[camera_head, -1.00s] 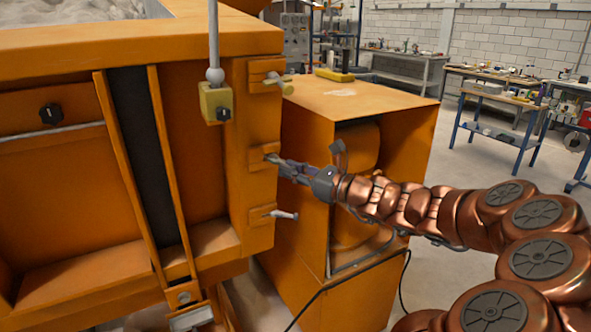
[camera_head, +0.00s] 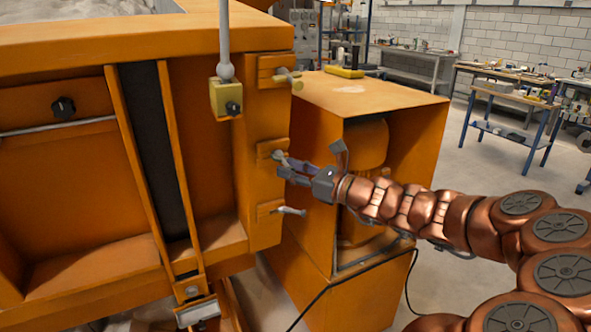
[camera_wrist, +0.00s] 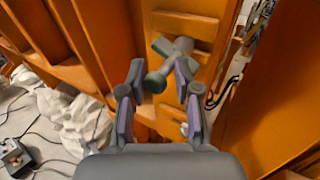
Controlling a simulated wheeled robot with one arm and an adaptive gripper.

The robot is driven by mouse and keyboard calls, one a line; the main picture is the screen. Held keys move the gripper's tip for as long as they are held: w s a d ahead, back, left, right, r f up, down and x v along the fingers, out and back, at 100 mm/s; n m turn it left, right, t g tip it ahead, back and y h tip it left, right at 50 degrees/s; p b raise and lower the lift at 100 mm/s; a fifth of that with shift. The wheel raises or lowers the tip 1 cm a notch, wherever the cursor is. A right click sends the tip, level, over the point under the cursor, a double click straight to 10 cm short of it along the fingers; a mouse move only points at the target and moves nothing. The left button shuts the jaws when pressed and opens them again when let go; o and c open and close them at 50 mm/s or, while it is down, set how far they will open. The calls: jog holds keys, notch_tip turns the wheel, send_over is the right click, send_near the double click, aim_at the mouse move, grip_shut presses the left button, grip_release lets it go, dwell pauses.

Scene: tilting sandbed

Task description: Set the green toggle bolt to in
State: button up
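The green toggle bolt (camera_head: 279,156) is the middle of three bolts on the orange post. In the wrist view, the grey-green bolt (camera_wrist: 157,83) has its round-ended handle reaching toward my gripper, with a crossbar at its base on an orange plate. My gripper (camera_head: 281,167) is at this bolt, coming from the right. In the wrist view, the fingers of my gripper (camera_wrist: 159,70) are apart, one on each side of the handle. A gap shows on the left; contact with the right finger is unclear.
A yellowish bolt (camera_head: 288,78) sits above and a pale-handled bolt (camera_head: 290,211) below on the same post. A yellow box (camera_head: 226,97) with a rod stands left. An orange cabinet (camera_head: 375,95) stands close behind my arm. Open floor lies farther right.

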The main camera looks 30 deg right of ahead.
jog(key=shift+o, duration=1.1)
jog(key=shift+d, duration=0.25)
jog(key=shift+s+d, duration=0.1)
jog(key=v, duration=1.1)
jog(key=shift+s, duration=0.35)
jog(key=shift+f, duration=0.1)
